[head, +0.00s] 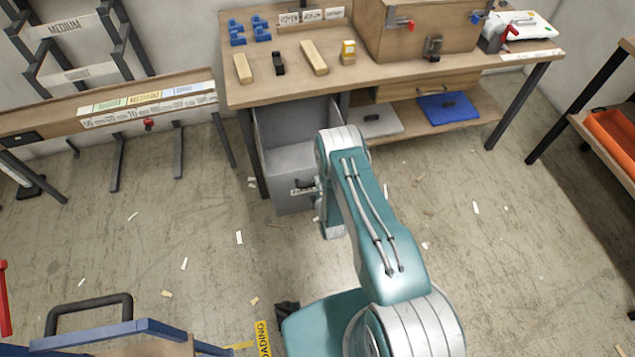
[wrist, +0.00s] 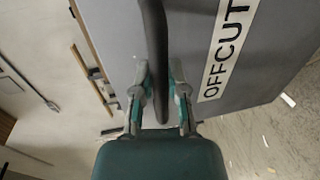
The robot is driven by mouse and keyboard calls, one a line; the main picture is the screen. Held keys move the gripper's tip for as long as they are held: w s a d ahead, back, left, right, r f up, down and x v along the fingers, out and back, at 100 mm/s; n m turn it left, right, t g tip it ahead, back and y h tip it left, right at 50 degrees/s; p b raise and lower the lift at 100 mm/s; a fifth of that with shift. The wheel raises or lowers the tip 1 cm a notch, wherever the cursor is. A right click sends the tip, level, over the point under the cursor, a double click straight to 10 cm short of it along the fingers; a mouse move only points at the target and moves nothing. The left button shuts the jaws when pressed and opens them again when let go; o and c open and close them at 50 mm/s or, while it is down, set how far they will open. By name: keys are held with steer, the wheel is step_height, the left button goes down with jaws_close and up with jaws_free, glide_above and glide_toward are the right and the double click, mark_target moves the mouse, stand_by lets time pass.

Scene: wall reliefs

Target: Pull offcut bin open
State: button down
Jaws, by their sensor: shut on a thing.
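The offcut bin (head: 293,203) is a grey drawer-like bin under the left end of the workbench. In the head view it stands pulled out, with its inside partly showing. In the wrist view its grey front (wrist: 265,75) carries a white label reading "OFFCUT", and a dark bar handle (wrist: 155,45) runs across it. My gripper (wrist: 160,95) is shut on the handle, with one finger on each side of it. In the head view my arm hides much of the gripper and part of the bin.
The workbench (head: 430,75) holds wooden blocks, blue parts and a wooden box (head: 415,35). A lower shelf carries a blue lid (head: 447,107). A cart with a black handle (head: 90,302) stands at the lower left. The floor before the bin is clear apart from small scraps.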

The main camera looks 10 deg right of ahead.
steer(key=c, duration=0.6)
jaws_free()
steer(key=shift+s+a+f, duration=0.2)
steer(key=shift+a+f, duration=0.05)
steer(key=shift+f, duration=0.05)
steer(key=shift+c, duration=0.2)
steer(key=shift+w+r, duration=0.1)
steer(key=v, duration=1.2)
